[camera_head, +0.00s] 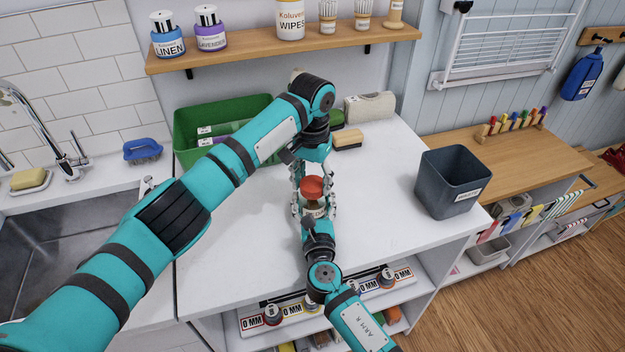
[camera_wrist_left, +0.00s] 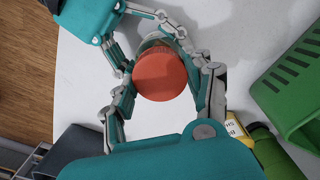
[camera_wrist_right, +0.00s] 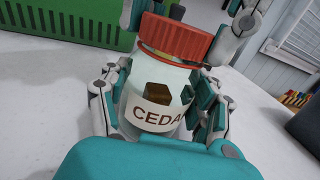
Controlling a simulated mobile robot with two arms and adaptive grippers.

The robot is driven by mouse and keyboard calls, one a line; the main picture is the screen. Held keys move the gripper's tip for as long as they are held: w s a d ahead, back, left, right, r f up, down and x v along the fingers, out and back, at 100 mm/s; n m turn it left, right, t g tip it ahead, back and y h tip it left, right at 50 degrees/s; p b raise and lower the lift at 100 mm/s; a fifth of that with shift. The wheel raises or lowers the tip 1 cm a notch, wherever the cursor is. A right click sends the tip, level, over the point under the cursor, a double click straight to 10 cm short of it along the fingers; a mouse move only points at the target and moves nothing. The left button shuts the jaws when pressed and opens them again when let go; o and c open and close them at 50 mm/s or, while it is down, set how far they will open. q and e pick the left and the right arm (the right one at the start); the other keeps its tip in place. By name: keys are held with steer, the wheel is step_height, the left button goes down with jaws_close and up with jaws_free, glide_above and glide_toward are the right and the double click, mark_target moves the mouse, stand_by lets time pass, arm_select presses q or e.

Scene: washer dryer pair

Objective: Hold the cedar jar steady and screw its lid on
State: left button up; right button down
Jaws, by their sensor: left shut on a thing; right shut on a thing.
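The cedar jar (camera_wrist_right: 160,98) is clear glass with a white CEDAR label and brown pieces inside. It stands upright between the fingers of my right gripper (camera_head: 316,212), which is shut on it. The red lid (camera_wrist_right: 174,37) sits at the jar's mouth; whether it is fully seated cannot be told. It also shows from above in the left wrist view (camera_wrist_left: 161,76). My left gripper (camera_head: 313,186) comes from the far side and is shut on the lid, with a finger on either side. The grippers face each other and hide part of the jar.
A grey bin (camera_head: 450,181) stands on the white counter to the right. The sink (camera_head: 80,245) is at the left. Counter space around the jar is clear.

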arm_select(q)
steer(key=m, duration=0.6)
steer(key=shift+m, duration=0.4)
steer(key=m, duration=0.6)
steer(key=o, duration=1.3)
steer(key=shift+r, duration=2.25)
steer(key=shift+c, duration=0.3)
